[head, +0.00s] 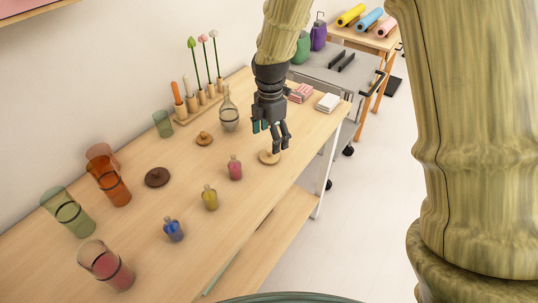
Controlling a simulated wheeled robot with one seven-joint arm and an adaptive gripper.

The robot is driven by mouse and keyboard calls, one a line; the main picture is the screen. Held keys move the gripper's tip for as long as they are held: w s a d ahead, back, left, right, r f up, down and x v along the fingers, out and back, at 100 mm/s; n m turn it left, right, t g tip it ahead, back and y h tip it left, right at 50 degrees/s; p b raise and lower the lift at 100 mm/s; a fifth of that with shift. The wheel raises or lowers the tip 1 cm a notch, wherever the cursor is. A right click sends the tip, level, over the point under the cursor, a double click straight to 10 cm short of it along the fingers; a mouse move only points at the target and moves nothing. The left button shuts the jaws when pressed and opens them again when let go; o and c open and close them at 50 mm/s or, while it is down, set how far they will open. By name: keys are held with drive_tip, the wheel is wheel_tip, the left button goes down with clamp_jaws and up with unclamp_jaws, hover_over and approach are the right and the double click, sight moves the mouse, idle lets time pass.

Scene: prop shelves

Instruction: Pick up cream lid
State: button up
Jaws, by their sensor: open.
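The cream lid (268,157) is a pale, round disc lying flat on the wooden table near its right edge. Its top is partly hidden by my gripper's fingers. My gripper (269,138) hangs over the table with its fingers apart and pointing down. One finger reaches close above the cream lid; I cannot tell whether it touches. Nothing shows between the fingers. A dark brown lid (157,177) and a tan lid (204,138) lie further left on the same table.
Small bottles in pink (235,168), yellow (210,198) and blue (173,230) stand left of the cream lid. A glass decanter (229,112) is close to my gripper. Pink (301,93) and white (328,102) stacks lie behind. Coloured glasses (111,182) stand at left.

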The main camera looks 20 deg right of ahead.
sight(270, 150)
drive_tip(key=shift+f+p, duration=0.75)
drive_tip(key=shift+f, duration=2.35)
drive_tip(key=shift+a, duration=0.1)
drive_tip(key=shift+c, duration=0.3)
drive_tip(key=c, duration=0.9)
